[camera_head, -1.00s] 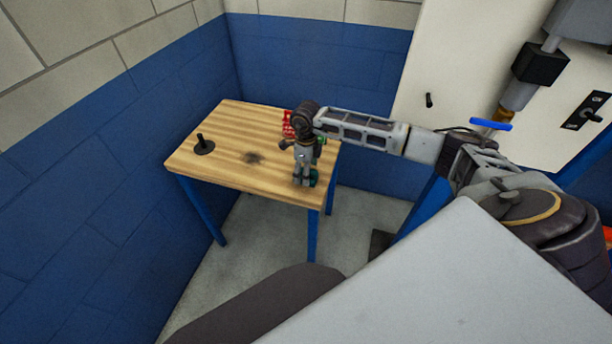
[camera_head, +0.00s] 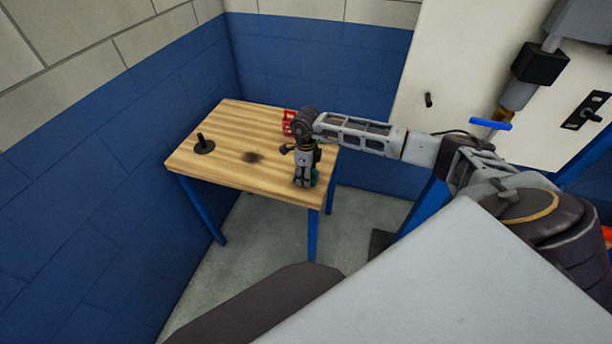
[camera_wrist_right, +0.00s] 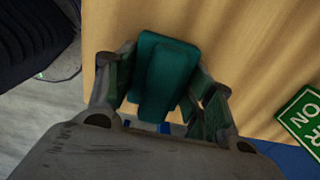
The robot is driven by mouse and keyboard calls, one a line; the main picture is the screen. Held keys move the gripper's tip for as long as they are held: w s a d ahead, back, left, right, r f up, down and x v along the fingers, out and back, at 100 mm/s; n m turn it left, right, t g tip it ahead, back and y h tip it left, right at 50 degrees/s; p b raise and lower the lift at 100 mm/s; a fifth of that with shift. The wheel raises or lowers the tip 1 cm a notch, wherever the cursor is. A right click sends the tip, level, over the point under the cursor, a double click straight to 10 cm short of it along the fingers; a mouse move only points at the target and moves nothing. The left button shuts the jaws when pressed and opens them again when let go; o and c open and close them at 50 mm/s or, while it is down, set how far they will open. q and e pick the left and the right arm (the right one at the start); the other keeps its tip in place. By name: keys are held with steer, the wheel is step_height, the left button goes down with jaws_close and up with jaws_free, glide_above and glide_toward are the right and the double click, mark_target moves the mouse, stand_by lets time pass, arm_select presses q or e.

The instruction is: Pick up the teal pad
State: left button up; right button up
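The teal pad (camera_wrist_right: 165,72) lies on the wooden table near its front right corner. It has a raised ridge along its middle. A bit of it shows in the head view (camera_head: 314,178) beside my right gripper (camera_head: 304,183). In the right wrist view my right gripper (camera_wrist_right: 160,92) points down, with one finger on each side of the pad. The fingers are spread about as wide as the pad, and I see no clear grip on it. Their tips are partly hidden. My left gripper is in neither view.
The wooden table (camera_head: 225,170) also holds a black upright handle on a round base (camera_head: 203,146) and a red object (camera_head: 288,121). Blue walls stand behind and left.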

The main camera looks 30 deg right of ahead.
steer(key=c, duration=0.3)
steer(key=shift+r, duration=5)
